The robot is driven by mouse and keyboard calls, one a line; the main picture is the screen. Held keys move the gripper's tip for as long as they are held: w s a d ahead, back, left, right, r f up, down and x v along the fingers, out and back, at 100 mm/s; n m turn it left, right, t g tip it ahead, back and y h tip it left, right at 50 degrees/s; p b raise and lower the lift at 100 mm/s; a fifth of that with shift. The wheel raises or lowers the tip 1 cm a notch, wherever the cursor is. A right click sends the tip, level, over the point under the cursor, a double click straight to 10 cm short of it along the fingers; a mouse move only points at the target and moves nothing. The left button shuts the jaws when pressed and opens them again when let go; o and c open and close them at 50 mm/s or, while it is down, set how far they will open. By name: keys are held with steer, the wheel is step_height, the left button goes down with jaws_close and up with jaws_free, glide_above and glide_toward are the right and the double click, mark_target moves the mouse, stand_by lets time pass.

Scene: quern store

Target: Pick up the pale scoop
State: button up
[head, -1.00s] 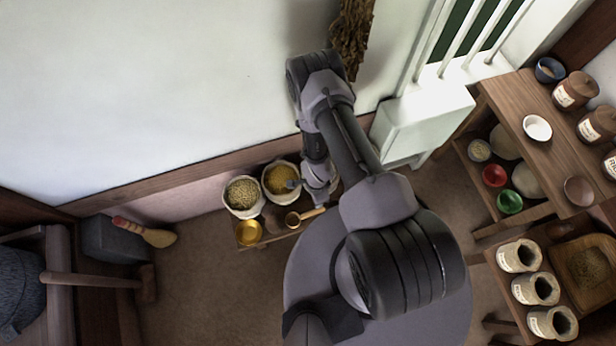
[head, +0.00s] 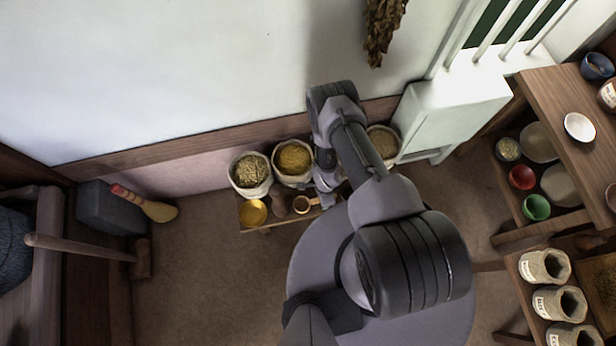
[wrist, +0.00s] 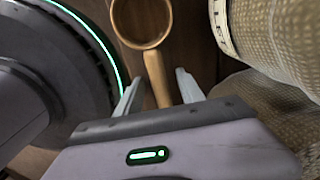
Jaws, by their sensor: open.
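The pale scoop (head: 302,204) lies on a low wooden bench (head: 252,229) by the wall, its round bowl to the left and part of its handle hidden by my arm in the head view. In the wrist view, the scoop's bowl (wrist: 141,20) is ahead of my gripper (wrist: 158,78), and its pale handle (wrist: 158,80) runs back between the two fingers. The fingers are open, one on each side of the handle, with gaps showing. I cannot tell how far the fingertips are above the bench.
Two grain sacks (head: 250,172) (head: 294,160) stand behind the scoop, and a third (head: 382,141) is right of my arm. A yellow bowl (head: 253,212) sits on the bench's left end. In the wrist view, a pale sack (wrist: 285,45) is close on the right.

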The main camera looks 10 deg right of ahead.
steer(key=shift+r, duration=0.15)
jaws_close()
